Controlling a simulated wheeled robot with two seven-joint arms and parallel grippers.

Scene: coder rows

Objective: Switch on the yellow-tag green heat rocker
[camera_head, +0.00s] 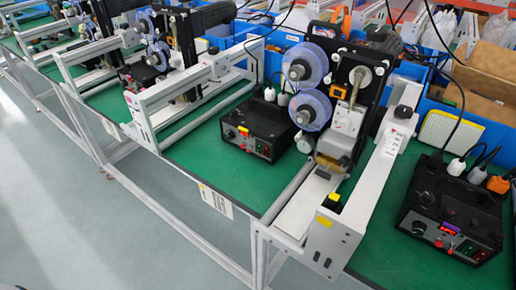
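Two black control boxes stand on the green bench top. The middle box (265,133) has a row of small knobs and switches on its front, with a small yellow spot (243,130) toward the left and small red and green parts toward the right. The right box (452,212) has a lit red display (448,228), an orange-red part at lower left and small greenish and red switches at right. A yellow tag (325,221) sits on the white coder frame between the boxes. Which switch is the green heat rocker, and its position, are too small to tell. Neither gripper is in view.
A coder with blue-white reels (309,108) stands between the boxes, beside a white rail (381,172). More coders line the bench at upper left. Cables run from the box tops. Blue bins stand behind. Grey floor (110,225) is clear at lower left.

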